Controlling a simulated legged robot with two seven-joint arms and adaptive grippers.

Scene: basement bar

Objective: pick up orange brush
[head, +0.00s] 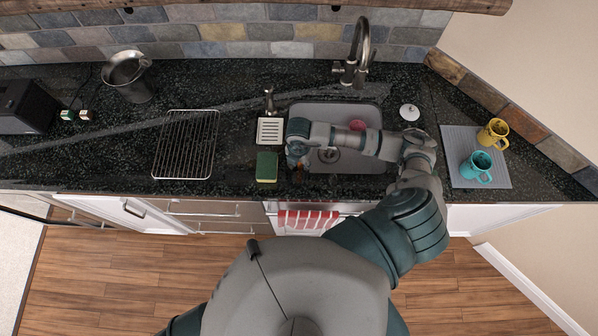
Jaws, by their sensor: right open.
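My right arm reaches across the sink from the right. Its gripper (298,169) points down at the left rim of the sink, beside the green sponge, and is open. A small orange patch (292,161) shows right at the gripper. It may be part of the orange brush, but the hand hides most of it and its shape is unclear. I cannot tell whether the fingers touch it. My left gripper is not in view.
The sink (350,112) holds a pink item (357,125). A green sponge (267,167), a white soap tray (270,131) and a wire rack (186,145) lie left of it. Teal (477,167) and yellow (493,134) mugs stand right. The faucet (357,55) rises behind.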

